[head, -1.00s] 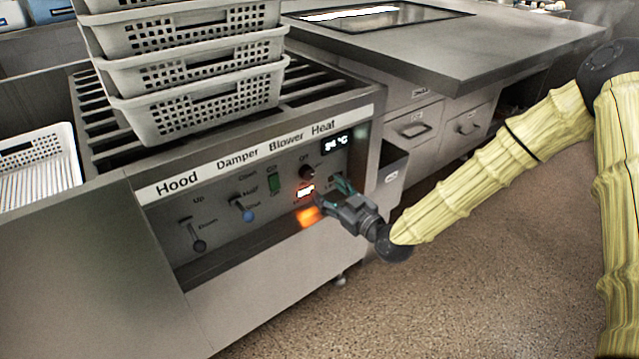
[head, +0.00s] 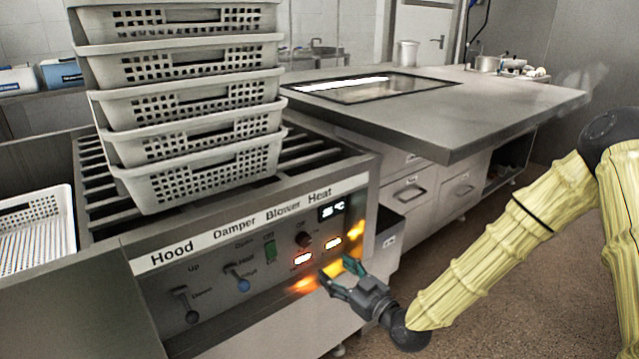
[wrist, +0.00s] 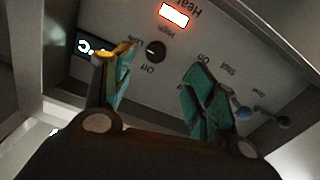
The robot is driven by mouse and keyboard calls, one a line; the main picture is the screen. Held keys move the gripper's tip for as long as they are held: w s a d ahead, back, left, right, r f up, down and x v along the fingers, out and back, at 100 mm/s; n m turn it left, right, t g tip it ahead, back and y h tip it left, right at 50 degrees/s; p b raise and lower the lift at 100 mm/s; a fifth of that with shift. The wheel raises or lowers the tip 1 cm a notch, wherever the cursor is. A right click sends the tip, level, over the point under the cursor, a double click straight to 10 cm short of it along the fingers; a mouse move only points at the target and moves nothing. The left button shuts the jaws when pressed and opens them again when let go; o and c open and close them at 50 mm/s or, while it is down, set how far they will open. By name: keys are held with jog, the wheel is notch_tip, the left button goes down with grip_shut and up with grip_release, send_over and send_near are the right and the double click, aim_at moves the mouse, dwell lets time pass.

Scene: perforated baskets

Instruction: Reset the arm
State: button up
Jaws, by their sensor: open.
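My gripper (head: 338,270) is open and empty in front of the lower right of the control panel (head: 225,270), with its teal fingers pointing at the panel. In the wrist view the two fingers (wrist: 157,75) are spread apart with nothing between them. The arm reaches in from the right, bent at the elbow, in a yellow sleeve. Two lit switches, the left one (head: 302,259) and the right one (head: 333,243), glow just above the fingers. A black knob (head: 303,240) and a small display (head: 331,210) sit above them. Contact with the panel is not visible.
A stack of perforated baskets (head: 200,180) stands on the slatted rack above the panel. Another basket (head: 35,235) is at the left. A metal counter (head: 500,100) with drawers lies behind the arm. The floor (head: 500,270) below the arm is clear.

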jog(key=s+d+f+m+g+h, duration=0.2)
jog(key=s+f+m+g+h, duration=0.15)
jog(key=s+f, duration=0.7)
jog(key=s+d+f+m+g+h, duration=0.2)
jog(key=s+f+g, duration=0.2)
jog(key=s+f, duration=0.7)
jog(key=s+d+f+m+g+h, duration=0.2)
jog(key=s+d+f+g, duration=0.3)
jog(key=s, duration=0.5)
jog(key=s+d+f+m+g+h, duration=0.25)
jog(key=s+d+f, duration=0.4)
jog(key=s, duration=0.45)
notch_tip(320, 180, up, 28)
jog(key=w+p, duration=0.1)
jog(key=p, duration=2.7)
jog(key=shift+r+t, duration=0.15)
jog(key=shift+t, duration=0.15)
